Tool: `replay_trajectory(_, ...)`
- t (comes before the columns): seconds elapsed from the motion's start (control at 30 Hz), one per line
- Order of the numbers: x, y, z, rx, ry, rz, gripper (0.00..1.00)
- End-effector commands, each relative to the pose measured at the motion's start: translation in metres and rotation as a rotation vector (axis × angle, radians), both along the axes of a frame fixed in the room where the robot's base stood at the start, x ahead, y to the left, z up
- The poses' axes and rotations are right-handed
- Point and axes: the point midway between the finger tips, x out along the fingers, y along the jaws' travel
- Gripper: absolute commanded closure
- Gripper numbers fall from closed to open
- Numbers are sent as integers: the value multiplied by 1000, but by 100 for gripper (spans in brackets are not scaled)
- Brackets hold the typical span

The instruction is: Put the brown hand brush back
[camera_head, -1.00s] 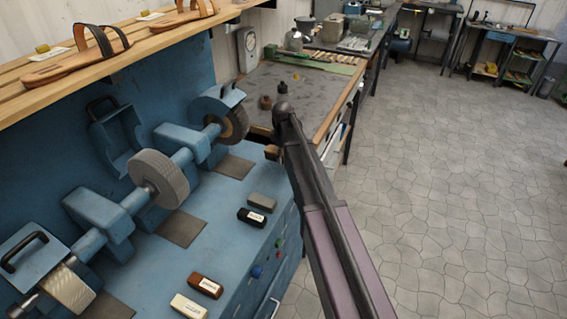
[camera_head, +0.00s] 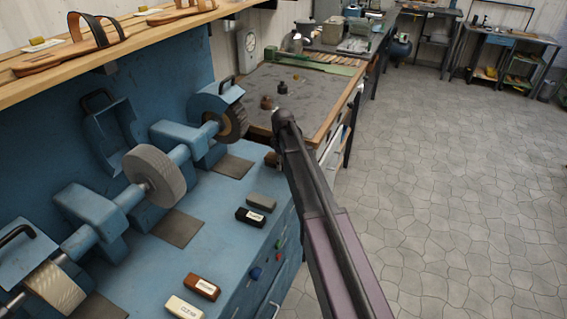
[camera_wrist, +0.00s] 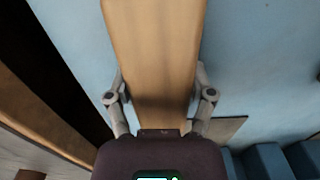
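The brown hand brush (camera_wrist: 153,50) shows in the wrist view as a long wooden body running up from my gripper (camera_wrist: 160,98). The two fingers lie against its left and right sides, so the gripper looks shut on it. The fingertips and the bristles are hidden. In the head view my dark arm covers the gripper; a small brown piece (camera_head: 271,159), probably the brush, shows left of the arm at the far end of the blue machine bench (camera_head: 215,215).
The blue grinding machine with wheels (camera_head: 155,177) stands left. Several labelled blocks (camera_head: 250,217) lie along the bench's front edge. A grey-topped worktable (camera_head: 310,88) with small bottles stands beyond. A wooden shelf (camera_head: 130,48) holds sandals above. The tiled floor at right is clear.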

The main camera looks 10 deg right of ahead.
Motion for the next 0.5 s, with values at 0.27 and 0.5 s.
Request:
replay_trajectory(0.27,0,0,0,0,0,0,0)
replay_trajectory(0.5,0,0,0,0,0,0,0)
